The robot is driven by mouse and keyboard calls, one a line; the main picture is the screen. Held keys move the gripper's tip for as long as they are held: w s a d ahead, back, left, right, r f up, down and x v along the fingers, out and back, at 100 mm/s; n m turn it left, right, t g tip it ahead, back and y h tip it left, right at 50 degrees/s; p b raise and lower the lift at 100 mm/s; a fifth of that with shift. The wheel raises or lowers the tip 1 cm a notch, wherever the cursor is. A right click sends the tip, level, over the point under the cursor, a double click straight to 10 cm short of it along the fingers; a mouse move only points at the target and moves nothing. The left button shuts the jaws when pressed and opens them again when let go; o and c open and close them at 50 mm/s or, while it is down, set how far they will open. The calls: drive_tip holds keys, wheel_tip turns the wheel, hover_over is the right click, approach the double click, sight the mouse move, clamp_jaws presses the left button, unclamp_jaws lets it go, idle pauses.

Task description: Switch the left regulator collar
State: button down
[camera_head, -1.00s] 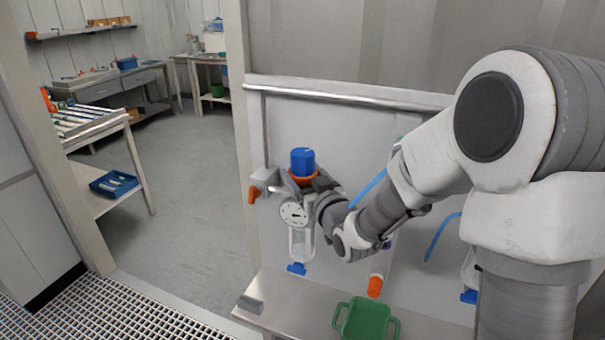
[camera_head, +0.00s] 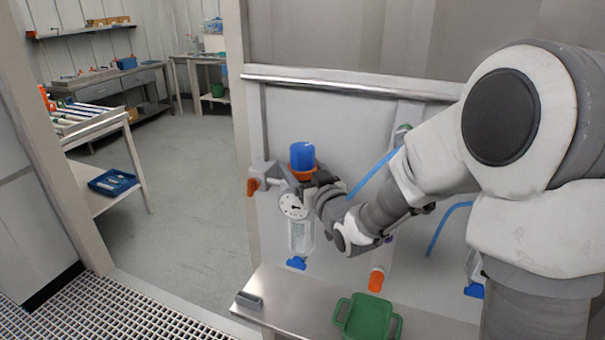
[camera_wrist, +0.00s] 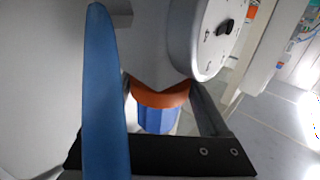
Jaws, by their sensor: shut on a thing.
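The left regulator has a blue knob (camera_head: 302,154), an orange collar (camera_head: 303,174) under it and a round white gauge (camera_head: 293,205). A clear bowl (camera_head: 301,237) with a blue valve hangs below. My gripper (camera_head: 309,186) is at the collar from the right and is shut on it. In the wrist view the two fingers of my gripper (camera_wrist: 167,98) lie on both sides of the orange collar (camera_wrist: 160,95), with the ribbed blue knob (camera_wrist: 155,118) and the gauge (camera_wrist: 214,35) close by. A blue hose (camera_wrist: 100,95) hides part of the left finger.
An orange-handled valve (camera_head: 253,186) sits just left of the regulator. A blue hose (camera_head: 375,172) runs behind my arm. A steel shelf (camera_head: 300,310) below carries a green tray (camera_head: 367,316) and a grey block (camera_head: 249,300). The floor at left is clear.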

drive_tip(key=shift+f, duration=0.3)
unclamp_jaws()
drive_tip(key=shift+r, duration=0.1)
drive_tip(key=b+v, duration=1.2)
drive_tip(key=v, duration=0.5)
drive_tip(key=shift+s+b, duration=0.2)
drive_tip(key=shift+b, duration=0.15)
drive_tip(key=shift+d, duration=0.15)
